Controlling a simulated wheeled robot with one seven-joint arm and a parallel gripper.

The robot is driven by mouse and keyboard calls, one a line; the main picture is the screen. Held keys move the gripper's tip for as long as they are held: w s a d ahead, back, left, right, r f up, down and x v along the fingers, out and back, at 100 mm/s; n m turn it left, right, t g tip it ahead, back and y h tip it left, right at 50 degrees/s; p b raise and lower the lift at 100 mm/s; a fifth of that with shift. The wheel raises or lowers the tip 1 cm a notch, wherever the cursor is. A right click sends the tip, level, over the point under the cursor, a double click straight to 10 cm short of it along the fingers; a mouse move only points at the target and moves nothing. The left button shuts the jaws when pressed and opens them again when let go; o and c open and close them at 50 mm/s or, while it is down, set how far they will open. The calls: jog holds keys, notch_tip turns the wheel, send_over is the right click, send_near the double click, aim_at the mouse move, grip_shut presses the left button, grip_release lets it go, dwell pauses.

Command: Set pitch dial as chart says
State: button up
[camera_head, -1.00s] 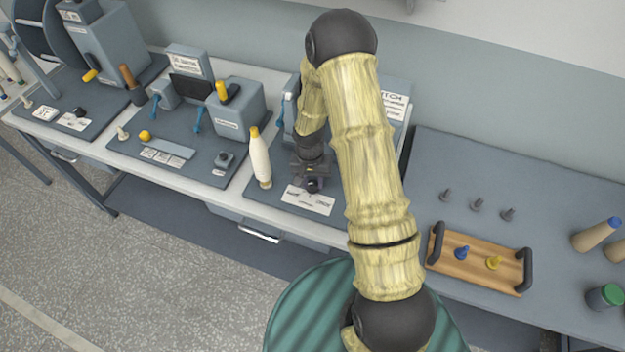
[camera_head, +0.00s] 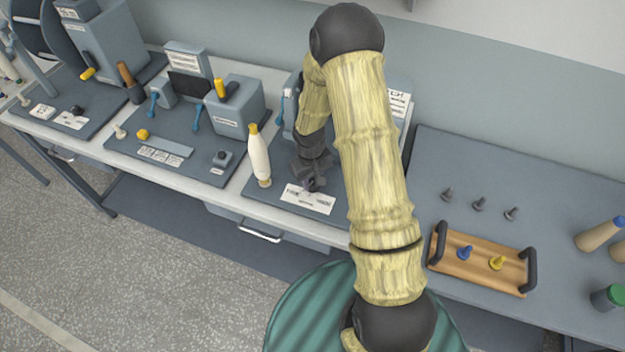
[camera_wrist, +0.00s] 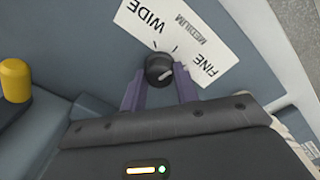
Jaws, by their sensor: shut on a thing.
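The pitch dial (camera_wrist: 159,68) is a small black knob with a pale pointer mark, beside a white label (camera_wrist: 180,35) reading WIDE, MEDIUM and FINE. The pointer mark lies toward the right of the knob, roughly on the FINE side. My gripper (camera_wrist: 160,82) is shut on the dial, one purple-grey finger on each side. In the head view my gripper (camera_head: 311,182) is low over the label (camera_head: 308,199) and mostly hides the dial. The chart board (camera_head: 398,101) behind is largely covered by my arm, and its text is unreadable.
A cream bobbin with a yellow tip (camera_head: 259,156) stands just left of my gripper. A yellow-topped peg (camera_wrist: 15,80) shows at left in the wrist view. A wooden tray (camera_head: 458,270) with blue and yellow pieces lies on the right table.

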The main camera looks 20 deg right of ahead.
aim_at(313, 184)
jog(key=n, duration=0.6)
jog(key=shift+n, duration=0.3)
jog(key=n+p, duration=0.1)
jog(key=n, duration=0.4)
jog(key=shift+n, duration=0.4)
jog(key=o, duration=1)
jog(key=shift+r, duration=0.1)
jog(key=r, duration=1.7)
jog(key=shift+s+r, duration=0.15)
jog(key=shift+s, duration=0.25)
